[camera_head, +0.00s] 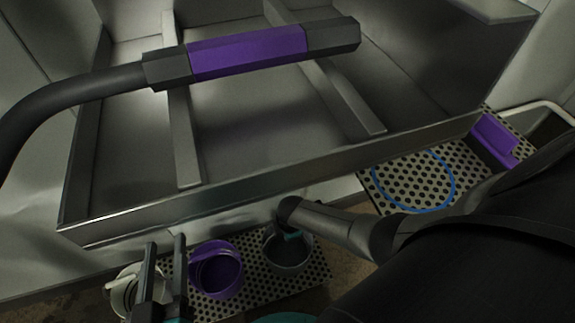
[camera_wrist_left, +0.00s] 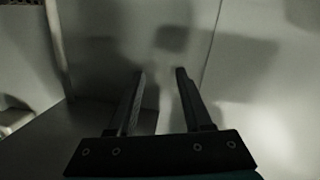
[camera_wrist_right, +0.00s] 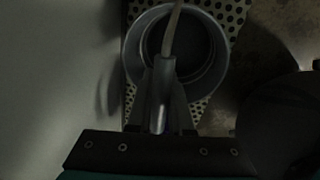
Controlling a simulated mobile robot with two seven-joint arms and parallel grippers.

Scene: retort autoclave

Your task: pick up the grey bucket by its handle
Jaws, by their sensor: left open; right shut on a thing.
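The grey bucket (camera_head: 288,268) shows at the bottom middle of the head view, partly covered by my right arm. In the right wrist view its round rim (camera_wrist_right: 135,48) and its raised handle (camera_wrist_right: 173,32) show. My right gripper (camera_wrist_right: 165,75) is shut on the handle, above the bucket's opening. In the head view my right gripper (camera_head: 293,233) is mostly hidden behind its wrist. I cannot tell whether the bucket touches the perforated plate below. My left gripper (camera_head: 165,240) is open and empty, left of the purple bucket; it also shows in the left wrist view (camera_wrist_left: 160,74).
A purple bucket (camera_head: 217,270) stands left of the grey one, over a perforated plate (camera_head: 315,282). A whitish container (camera_head: 122,290) is further left. A large metal tray frame (camera_head: 270,185) and a purple-gripped bar (camera_head: 248,52) fill the upper area. A blue ring (camera_head: 453,180) lies on another perforated plate at right.

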